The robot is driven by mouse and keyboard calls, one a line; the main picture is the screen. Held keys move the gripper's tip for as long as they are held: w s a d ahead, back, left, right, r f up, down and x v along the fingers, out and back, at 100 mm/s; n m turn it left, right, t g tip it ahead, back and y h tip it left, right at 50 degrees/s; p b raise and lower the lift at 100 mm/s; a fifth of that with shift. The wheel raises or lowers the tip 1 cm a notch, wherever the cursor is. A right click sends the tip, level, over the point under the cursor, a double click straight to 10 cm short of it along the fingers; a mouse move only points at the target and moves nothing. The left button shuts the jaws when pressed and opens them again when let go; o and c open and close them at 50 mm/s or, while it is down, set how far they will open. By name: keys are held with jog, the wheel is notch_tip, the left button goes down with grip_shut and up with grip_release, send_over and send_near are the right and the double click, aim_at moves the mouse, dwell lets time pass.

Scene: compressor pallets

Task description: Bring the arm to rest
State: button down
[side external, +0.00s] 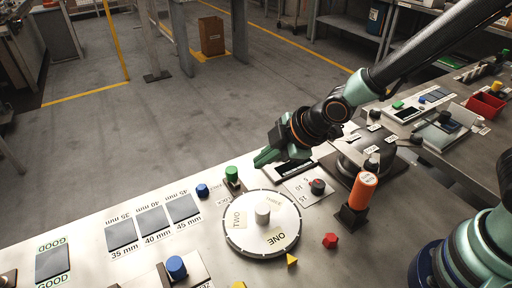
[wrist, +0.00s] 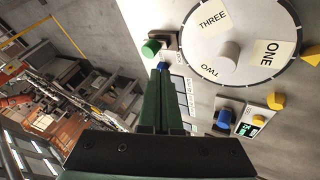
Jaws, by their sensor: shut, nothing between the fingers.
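My gripper (side external: 262,158) is green, with its fingers together and nothing between them. In the side external view it hangs above the far edge of the bench, behind the round white dial (side external: 237,238). In the wrist view my gripper (wrist: 160,72) points up the picture, its tips near a blue knob and a green cylinder. The arm reaches in from the upper right. The dial (wrist: 282,75) shows at the upper right of the wrist view, with labels ONE, TWO and THREE and a pale centre knob.
A green cylinder (side external: 232,173) and a blue knob (side external: 202,190) stand left of the gripper. An orange cylinder (side external: 362,190) stands upright in a black holder at right. A red block (side external: 330,240) and a yellow wedge (side external: 292,260) lie in front. Dark pads (side external: 152,220) lie at left.

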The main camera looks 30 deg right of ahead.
jog(key=s+d+r+m+h, duration=0.1)
jog(key=s+d+r+m, duration=0.2)
jog(key=d+r+m, duration=0.1)
jog(key=s+d+r+m+h, duration=0.1)
jog(key=s+d+r+m, duration=0.2)
jog(key=d, duration=0.6)
jog(key=s+d+r+m+g+h, duration=0.1)
jog(key=s+d+r+m, duration=0.2)
jog(key=d+r+m, duration=0.3)
jog(key=shift+s+d+r+m, duration=0.25)
jog(key=shift+s+d+m, duration=0.25)
jog(key=shift+m, duration=0.4)
jog(key=shift+w+d, duration=0.1)
